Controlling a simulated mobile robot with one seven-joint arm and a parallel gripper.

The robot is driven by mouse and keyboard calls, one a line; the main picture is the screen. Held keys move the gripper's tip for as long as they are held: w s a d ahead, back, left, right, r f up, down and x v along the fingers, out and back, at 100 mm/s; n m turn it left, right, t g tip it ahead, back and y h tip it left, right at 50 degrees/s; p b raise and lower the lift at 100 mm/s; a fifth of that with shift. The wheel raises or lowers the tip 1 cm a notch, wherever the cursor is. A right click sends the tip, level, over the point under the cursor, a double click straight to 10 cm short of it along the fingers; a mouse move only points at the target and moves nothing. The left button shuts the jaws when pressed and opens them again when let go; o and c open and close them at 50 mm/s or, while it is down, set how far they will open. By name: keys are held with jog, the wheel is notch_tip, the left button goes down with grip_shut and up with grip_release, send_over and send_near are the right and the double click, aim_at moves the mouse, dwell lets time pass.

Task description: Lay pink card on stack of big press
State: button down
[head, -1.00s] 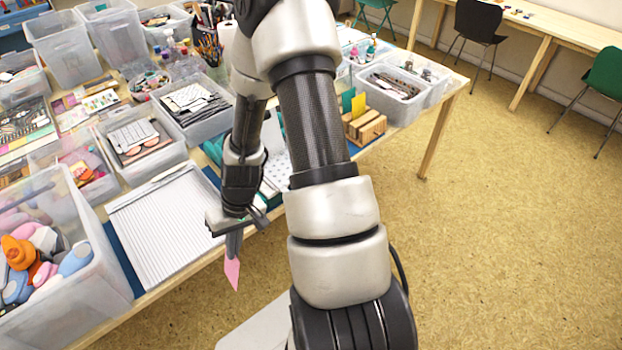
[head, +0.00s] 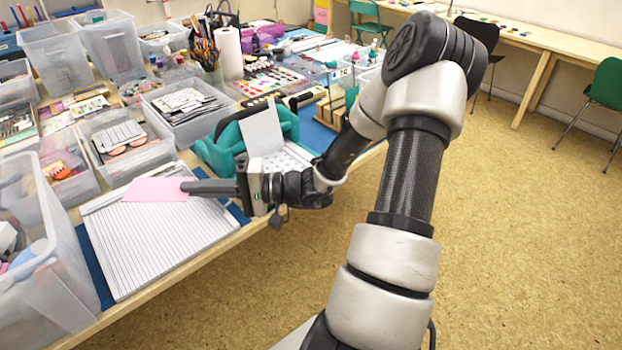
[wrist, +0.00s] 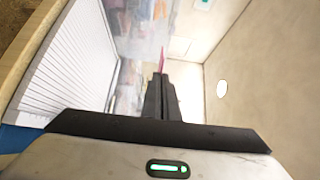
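My gripper (head: 188,187) is shut on the pink card (head: 153,190) at one edge. The card sticks out to the left of the fingertips, over the white ribbed board (head: 150,242) in the head view. I cannot tell the height of the card over the board. In the wrist view the closed fingers (wrist: 161,78) point away and the card shows edge-on as a thin pink strip (wrist: 163,60). A large teal press (head: 222,151) with a pale upright plate and a white grid base stands behind my gripper. My wrist hides part of it.
A clear bin (head: 50,270) stands at the front left, close to the ribbed board. Clear bins with stamps (head: 187,110) and other supplies crowd the table behind. A paper roll (head: 229,55) stands at the back.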

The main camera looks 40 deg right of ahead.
jog(key=s+d+f+m+t+h, duration=0.1)
jog(key=d+m+t+h, duration=0.1)
jog(key=d, duration=0.7)
jog(key=s+d+f+m+t+h, duration=0.1)
jog(key=s+d+m+t+h, duration=0.1)
jog(key=d+h, duration=0.5)
jog(key=s+d+f+m+t+h, duration=0.1)
jog(key=d+f+m+t+h, duration=0.1)
jog(key=d+m, duration=0.4)
jog(key=d+t+h, duration=0.1)
jog(key=d+h, duration=0.1)
jog(key=d, duration=0.3)
jog(key=shift+s+h, duration=0.25)
jog(key=shift+h, duration=0.05)
jog(key=shift+f+b, duration=0.5)
jog(key=shift+f, duration=0.2)
jog(key=shift+f+b, duration=0.25)
jog(key=shift+b, duration=0.05)
